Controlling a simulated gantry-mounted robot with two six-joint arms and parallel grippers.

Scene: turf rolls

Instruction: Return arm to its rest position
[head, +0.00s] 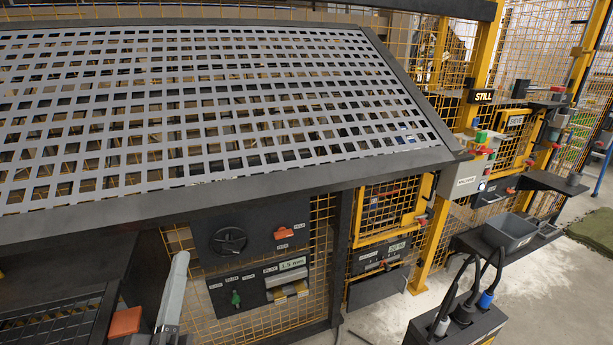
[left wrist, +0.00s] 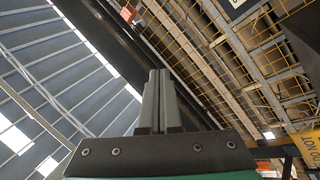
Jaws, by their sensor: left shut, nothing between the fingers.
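My left gripper (head: 181,260) is at the lower left of the head view, its pale grey fingers pointing up. It is in front of the lower part of the machine, just left of a black control panel (head: 236,295). In the left wrist view its two fingers (left wrist: 159,75) are together with nothing between them, against the roof and yellow beams. The rest of the left arm is mostly below the frame. My right gripper is in neither view.
A large sloping grey grid screen (head: 230,100) in a dark frame fills the upper left. Yellow mesh fencing (head: 545,50) stands behind. A grey bin (head: 511,232) sits on a black shelf at the right. A black box with plugs (head: 462,325) stands at the lower right. Green turf (head: 594,230) lies at the far right.

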